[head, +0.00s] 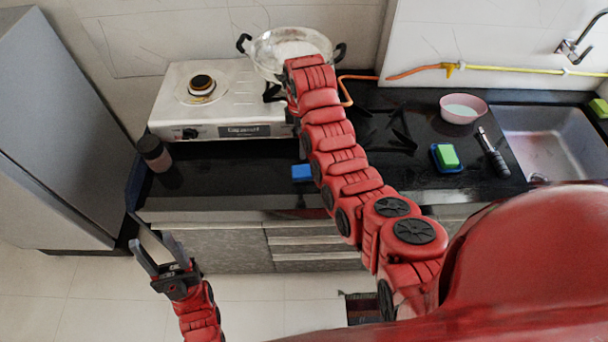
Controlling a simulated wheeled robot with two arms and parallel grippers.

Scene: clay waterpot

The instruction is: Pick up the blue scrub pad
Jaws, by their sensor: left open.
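A small blue block, which looks like the blue scrub pad (303,172), lies on the black counter near its front edge. My right arm passes close along its right side. My left gripper (151,240) is open and empty, in front of the counter at the lower left, well apart from the pad. My right arm reaches over the counter toward the stove and pan. Its gripper is hidden behind the arm's last links.
A white stove (222,104) holds a metal pan (290,42). A dark jar (155,153) stands at the counter's left end. A green sponge (447,156), brush (493,155), pink bowl (463,108) and sink (550,145) are at right. The counter left of the pad is clear.

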